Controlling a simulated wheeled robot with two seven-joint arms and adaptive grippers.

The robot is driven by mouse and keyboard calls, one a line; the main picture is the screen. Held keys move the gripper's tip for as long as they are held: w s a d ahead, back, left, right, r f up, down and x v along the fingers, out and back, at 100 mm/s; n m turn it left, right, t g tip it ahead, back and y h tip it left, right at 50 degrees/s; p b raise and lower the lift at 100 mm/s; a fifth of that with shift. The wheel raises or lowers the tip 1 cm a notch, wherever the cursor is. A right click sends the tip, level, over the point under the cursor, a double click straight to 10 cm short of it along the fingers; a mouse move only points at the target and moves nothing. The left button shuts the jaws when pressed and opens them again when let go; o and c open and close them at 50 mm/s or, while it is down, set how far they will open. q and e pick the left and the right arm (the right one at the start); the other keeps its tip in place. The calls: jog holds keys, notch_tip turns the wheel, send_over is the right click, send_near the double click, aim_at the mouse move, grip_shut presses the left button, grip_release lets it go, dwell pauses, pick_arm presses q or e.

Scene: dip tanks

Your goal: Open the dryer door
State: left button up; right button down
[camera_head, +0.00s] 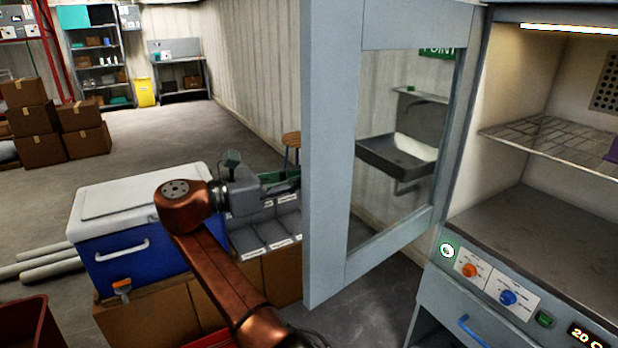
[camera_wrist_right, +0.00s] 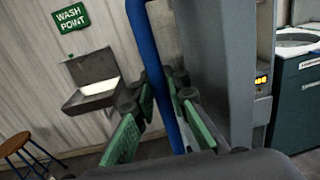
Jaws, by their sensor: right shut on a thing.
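The dryer door (camera_head: 332,130), a pale grey frame with a glass window, stands swung wide open to the left of the dryer cabinet (camera_head: 470,235). Its blue bar handle (camera_wrist_right: 158,70) shows in the right wrist view, beside the grey door panel (camera_wrist_right: 218,70). My right gripper (camera_head: 290,186) reaches the door's outer side from the left; its tips are partly hidden by the door edge in the head view. In the right wrist view its green-padded fingers are closed around the handle. My left gripper is in neither view.
The lit dryer chamber holds a wire shelf (camera_head: 550,140) with a purple thing at its right. A blue cool box (camera_head: 135,255) with a white lid and cardboard boxes stand left, near my arm. A sink (camera_head: 400,155) shows through the door window; a stool (camera_wrist_right: 20,150) stands near it.

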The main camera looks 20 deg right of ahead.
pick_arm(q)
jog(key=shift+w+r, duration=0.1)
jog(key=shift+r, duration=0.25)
pick_arm(e)
jog(key=shift+w, duration=0.15)
jog(key=shift+a, duration=0.1)
jog(key=c, duration=1.9)
grip_release()
jog(key=shift+f, duration=0.1)
jog(key=shift+c, duration=0.2)
